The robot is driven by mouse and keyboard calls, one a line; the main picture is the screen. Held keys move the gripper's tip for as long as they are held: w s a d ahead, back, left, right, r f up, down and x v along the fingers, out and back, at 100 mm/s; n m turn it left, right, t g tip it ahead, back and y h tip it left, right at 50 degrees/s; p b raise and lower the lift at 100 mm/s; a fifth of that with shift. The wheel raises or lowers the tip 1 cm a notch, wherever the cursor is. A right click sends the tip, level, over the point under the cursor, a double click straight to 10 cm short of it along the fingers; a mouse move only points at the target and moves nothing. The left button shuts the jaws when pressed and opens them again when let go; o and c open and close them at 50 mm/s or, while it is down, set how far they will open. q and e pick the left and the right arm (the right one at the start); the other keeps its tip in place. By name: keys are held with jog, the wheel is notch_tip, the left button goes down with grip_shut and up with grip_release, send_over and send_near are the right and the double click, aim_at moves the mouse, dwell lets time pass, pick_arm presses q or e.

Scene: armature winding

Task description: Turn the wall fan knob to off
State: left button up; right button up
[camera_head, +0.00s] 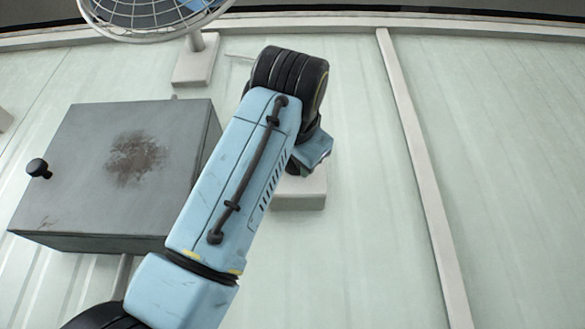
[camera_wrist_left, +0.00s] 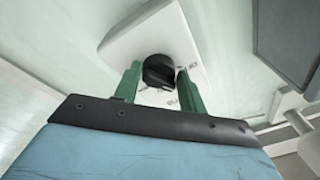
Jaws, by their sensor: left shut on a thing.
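The fan knob is a round black dial (camera_wrist_left: 158,71) on a pale control plate (camera_wrist_left: 180,38) in the left wrist view. Dark lettering shows around the dial. My left gripper (camera_wrist_left: 156,76) has its two green fingers on either side of the knob and is shut on it. In the head view, my left gripper (camera_head: 311,152) is at the plate (camera_head: 300,190), mostly hidden behind my blue arm; the knob is hidden there. The wall fan (camera_head: 150,12) with its wire cage is at the top left, on a pale mount (camera_head: 196,60). My right gripper is not in view.
A grey metal box (camera_head: 95,150) with a rust patch and a black knob (camera_head: 38,168) juts from the wall left of my arm. A pale vertical strip (camera_head: 420,160) runs down the wall at the right. The wall between is clear.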

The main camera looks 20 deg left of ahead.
pick_arm(q)
jog(key=shift+w+d+f+n+g+y+p, duration=0.1)
jog(key=shift+d+f+n+g+y+p, duration=0.15)
jog(key=shift+n, duration=1.55)
jog(key=shift+w+n+g+y+p, duration=0.15)
jog(key=shift+n+y, duration=0.2)
jog(key=shift+n, duration=1.45)
jog(key=shift+s+r, duration=0.1)
jog(key=shift+s, duration=0.05)
jog(key=o, duration=0.9)
jog(key=b+v, duration=0.4)
jog(key=v, duration=0.9)
jog(key=shift+s+d, duration=0.1)
jog(key=shift+s, duration=0.1)
jog(key=shift+w, duration=0.1)
